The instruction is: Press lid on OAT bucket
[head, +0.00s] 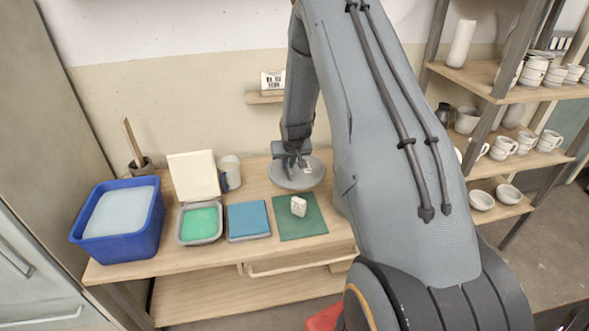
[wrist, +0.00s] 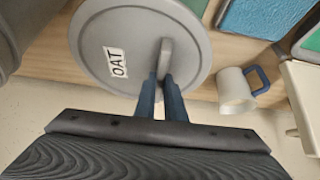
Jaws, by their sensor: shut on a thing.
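A round grey lid (head: 290,181) is at the back right of the wooden table in the head view. In the wrist view the lid (wrist: 95,35) carries a white label (wrist: 116,62) reading OAT and a raised grip (wrist: 165,58) in its middle. My gripper (head: 292,161) is above the lid, and in the wrist view its blue fingers (wrist: 160,85) are shut on the lid's grip. No bucket wall shows under the lid in either view, so I cannot tell whether the lid rests on a bucket or on the table.
A green mat (head: 313,222) with a small white block (head: 298,206) lies in front of the lid. A mug (head: 231,170) stands left of the lid.

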